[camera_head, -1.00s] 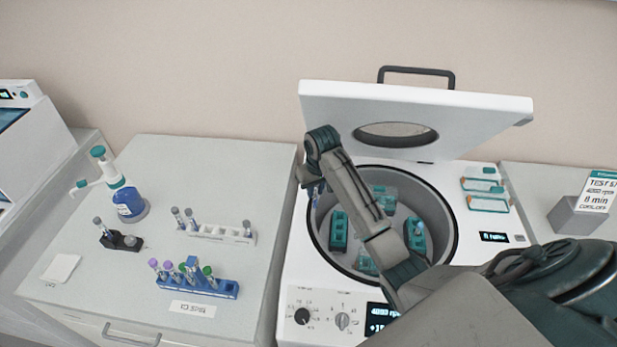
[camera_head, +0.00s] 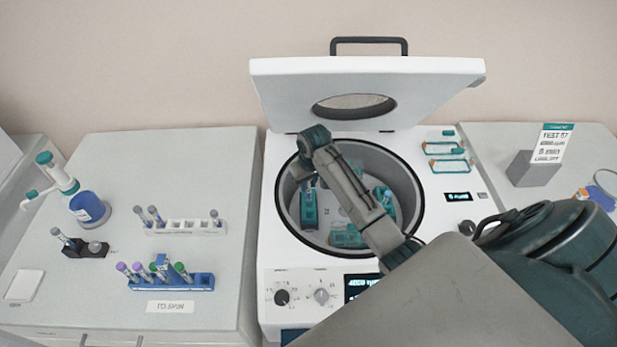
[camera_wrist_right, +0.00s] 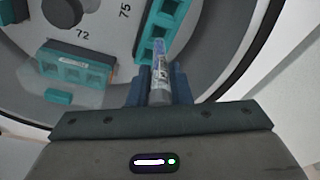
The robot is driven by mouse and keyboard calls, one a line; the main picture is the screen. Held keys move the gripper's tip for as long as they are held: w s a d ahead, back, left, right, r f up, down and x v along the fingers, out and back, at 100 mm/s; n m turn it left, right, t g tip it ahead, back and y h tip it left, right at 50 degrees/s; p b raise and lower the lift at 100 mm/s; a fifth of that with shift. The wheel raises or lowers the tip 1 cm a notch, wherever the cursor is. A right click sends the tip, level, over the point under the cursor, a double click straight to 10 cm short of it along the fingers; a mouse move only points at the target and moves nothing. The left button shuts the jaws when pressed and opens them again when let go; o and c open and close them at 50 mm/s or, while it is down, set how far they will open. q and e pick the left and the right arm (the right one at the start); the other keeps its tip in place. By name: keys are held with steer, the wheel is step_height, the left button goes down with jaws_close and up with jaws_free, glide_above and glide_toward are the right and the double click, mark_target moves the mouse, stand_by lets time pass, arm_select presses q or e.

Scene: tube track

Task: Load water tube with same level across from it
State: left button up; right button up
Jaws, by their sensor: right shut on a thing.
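My right gripper (camera_head: 304,172) reaches into the open centrifuge bowl (camera_head: 408,172) from above, near its left side. In the right wrist view the gripper (camera_wrist_right: 160,92) is shut on a clear tube (camera_wrist_right: 160,72), whose far end overlaps a teal bucket (camera_wrist_right: 153,42) with square slots. I cannot tell whether the tube has entered a slot. Another teal bucket (camera_wrist_right: 75,68) lies to the left; its visible slots look empty. In the head view teal buckets show at the left (camera_head: 309,208) and front (camera_head: 347,236) of the rotor; my arm hides part of it. My left gripper is out of view.
The centrifuge lid (camera_head: 440,85) stands open behind the bowl. On the left bench are a white rack (camera_head: 185,227), a blue rack (camera_head: 172,282) with capped tubes, a black holder (camera_head: 88,249) and a blue dispenser bottle (camera_head: 90,207). Spare teal-and-orange parts (camera_head: 445,150) lie right of the bowl.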

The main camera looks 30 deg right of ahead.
mark_target(308, 195)
steer(key=shift+f, duration=0.4)
steer(key=shift+f, duration=0.55)
stand_by(1.0)
steer(key=shift+f, duration=0.45)
steer(key=shift+f, duration=0.4)
steer(key=shift+f+b, duration=0.35)
steer(key=shift+f, duration=1)
steer(key=o, duration=0.8)
